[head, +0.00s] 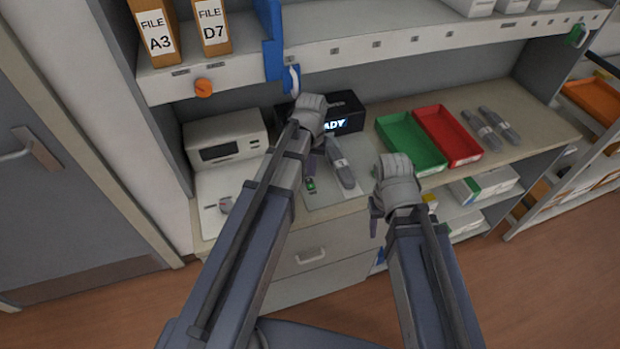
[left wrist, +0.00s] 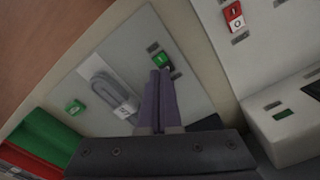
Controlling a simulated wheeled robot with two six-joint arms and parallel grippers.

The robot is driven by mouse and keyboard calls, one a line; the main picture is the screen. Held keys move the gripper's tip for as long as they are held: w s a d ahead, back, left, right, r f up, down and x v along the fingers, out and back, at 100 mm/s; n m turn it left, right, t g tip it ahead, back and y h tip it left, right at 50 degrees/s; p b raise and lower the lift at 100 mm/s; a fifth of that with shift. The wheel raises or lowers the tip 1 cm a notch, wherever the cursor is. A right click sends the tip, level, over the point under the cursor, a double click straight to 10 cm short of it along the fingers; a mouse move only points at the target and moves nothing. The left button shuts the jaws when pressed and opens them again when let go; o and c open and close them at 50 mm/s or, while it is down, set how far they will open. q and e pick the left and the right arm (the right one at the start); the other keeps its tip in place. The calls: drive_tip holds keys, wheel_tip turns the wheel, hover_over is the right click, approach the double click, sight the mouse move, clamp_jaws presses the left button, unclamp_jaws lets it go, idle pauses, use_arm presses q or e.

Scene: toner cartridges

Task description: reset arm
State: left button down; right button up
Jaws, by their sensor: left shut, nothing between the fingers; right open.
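My left gripper (head: 313,163) is over the grey mat (head: 352,194), close to the black machine with a lit display (head: 351,106). In the left wrist view its purple fingers (left wrist: 160,80) are together with nothing between them. A grey toner cartridge (head: 340,163) with a white label lies on the mat, beside the left gripper and apart from it; it also shows in the left wrist view (left wrist: 112,94). My right gripper (head: 376,215) hangs empty and open in front of the counter's front edge. Two more cartridges (head: 482,130) (head: 499,125) lie at the counter's right.
A green tray (head: 411,147) and a red tray (head: 448,136) stand right of the mat. A white machine (head: 225,138) stands at the left. A shelf (head: 395,44) with file boxes (head: 156,32) overhangs the counter. A small green item (head: 310,185) is on the mat.

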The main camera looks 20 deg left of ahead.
use_arm(q)
drive_tip(key=shift+r+p, duration=0.4)
drive_tip(key=shift+r, duration=0.25)
use_arm(e)
drive_tip(key=shift+r, duration=0.65)
use_arm(q)
drive_tip(key=s+d+f+m+y+b, duration=0.1)
drive_tip(key=s+d+m, duration=0.3)
drive_tip(key=s+d, duration=0.6)
drive_tip(key=s, duration=0.4)
drive_tip(key=shift+s+d+m, duration=0.15)
drive_tip(key=shift+d+m, duration=0.1)
drive_tip(key=shift+m, duration=0.05)
use_arm(e)
drive_tip(key=shift+f, duration=0.65)
